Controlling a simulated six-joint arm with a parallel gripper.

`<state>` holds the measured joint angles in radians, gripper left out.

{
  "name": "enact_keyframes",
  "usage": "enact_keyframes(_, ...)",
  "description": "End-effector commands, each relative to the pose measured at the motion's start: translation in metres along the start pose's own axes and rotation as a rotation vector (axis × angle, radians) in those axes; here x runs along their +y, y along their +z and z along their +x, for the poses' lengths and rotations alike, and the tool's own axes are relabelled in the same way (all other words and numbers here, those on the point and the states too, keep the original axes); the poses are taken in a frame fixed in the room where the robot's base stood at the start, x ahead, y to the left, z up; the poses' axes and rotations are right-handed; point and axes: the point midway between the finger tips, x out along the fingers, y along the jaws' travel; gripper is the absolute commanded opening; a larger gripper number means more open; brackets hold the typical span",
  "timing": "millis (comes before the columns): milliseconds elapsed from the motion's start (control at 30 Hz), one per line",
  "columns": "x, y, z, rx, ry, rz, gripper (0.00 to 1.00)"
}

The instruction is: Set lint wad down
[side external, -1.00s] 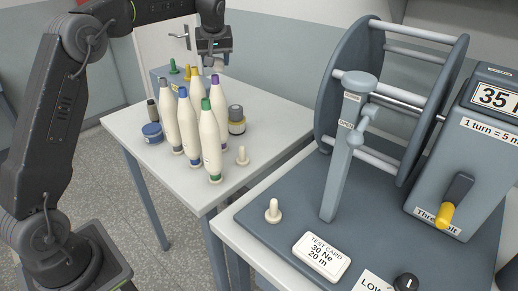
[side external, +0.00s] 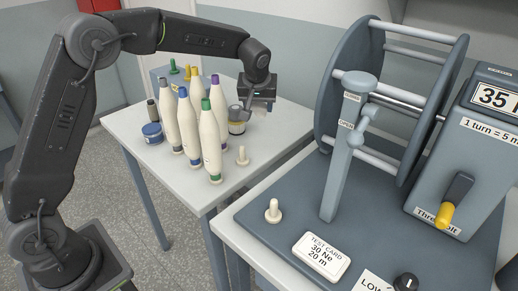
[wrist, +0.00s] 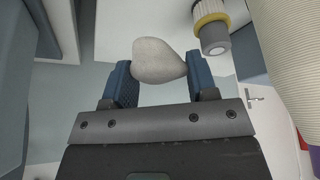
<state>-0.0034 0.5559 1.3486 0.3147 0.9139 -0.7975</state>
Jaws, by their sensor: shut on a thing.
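The lint wad (wrist: 158,60) is a pale grey, rounded lump in the wrist view. My gripper (wrist: 160,78) is shut on it, with one blue finger at each side. In the side view my gripper (side external: 260,105) points down over the right part of the white table (side external: 276,132), just right of the yellow-banded jar (side external: 237,127). The wad cannot be made out clearly there, and whether it touches the table cannot be told.
Several cream bobbins (side external: 209,140) with coloured tips stand left of my gripper. A large grey reel machine (side external: 345,90) stands at right. The table's right edge strip looks clear.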

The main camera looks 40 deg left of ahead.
Motion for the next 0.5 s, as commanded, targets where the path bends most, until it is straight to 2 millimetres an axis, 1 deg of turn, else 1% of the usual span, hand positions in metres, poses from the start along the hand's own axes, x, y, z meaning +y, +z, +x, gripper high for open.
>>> enact_keyframes(33, 0.0, 0.004, 0.01, -0.002, -0.002, 0.002, 0.31)
enact_keyframes(167, 0.0, 0.012, 0.026, -0.001, -0.002, 0.001, 0.31)
enact_keyframes(333, 0.0, 0.025, 0.056, -0.001, -0.002, 0.002, 0.31)
enact_keyframes(400, -0.001, 0.03, 0.066, -0.001, -0.002, 0.002, 0.31)
enact_keyframes(500, 0.0, 0.034, 0.075, 0.0, -0.002, 0.0, 0.31)
